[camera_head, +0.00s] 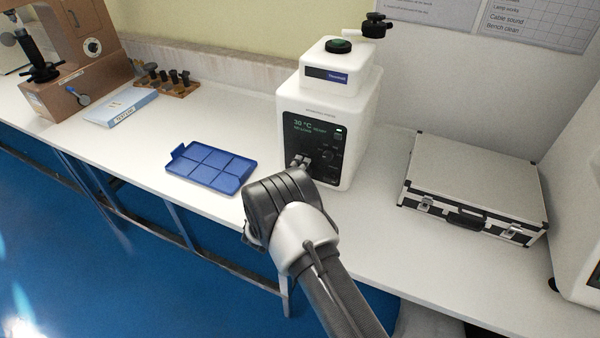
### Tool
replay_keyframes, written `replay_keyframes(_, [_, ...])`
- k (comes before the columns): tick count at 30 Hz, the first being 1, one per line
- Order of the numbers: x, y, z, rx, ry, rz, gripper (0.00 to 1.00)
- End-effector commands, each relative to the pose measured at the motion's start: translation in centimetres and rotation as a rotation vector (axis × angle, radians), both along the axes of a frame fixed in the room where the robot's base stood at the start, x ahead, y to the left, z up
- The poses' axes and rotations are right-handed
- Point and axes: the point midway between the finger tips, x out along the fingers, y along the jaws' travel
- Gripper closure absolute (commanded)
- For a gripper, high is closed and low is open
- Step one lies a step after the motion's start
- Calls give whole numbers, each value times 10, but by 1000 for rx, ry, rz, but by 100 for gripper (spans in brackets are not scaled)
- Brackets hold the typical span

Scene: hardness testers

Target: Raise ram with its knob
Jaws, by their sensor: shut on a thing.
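A white bench machine (358,112) stands near the middle of the bench, with a dark front panel (300,131) that reads 30 °C and carries small controls. My gripper (300,161) is at the lower left of this panel, its fingertips against or just before it. It is shut on what seems to be a knob there, mostly hidden by the fingers and gripper body. A black cap (338,45) and a black crank handle (375,25) show on top of the machine. The ram itself cannot be made out.
A blue compartment tray (247,181) lies left of my gripper. A silver-edged case (478,178) stands to the right. A brown tester (88,75), a blue-white box (120,107) and a wooden holder (181,91) are at the far left. Bare bench lies between tray and box.

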Motion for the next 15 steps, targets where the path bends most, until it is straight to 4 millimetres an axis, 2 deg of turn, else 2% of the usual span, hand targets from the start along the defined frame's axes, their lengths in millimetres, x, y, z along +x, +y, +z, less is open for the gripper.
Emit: replay_keyframes(15, [1,0,1,461,-170,-1,69])
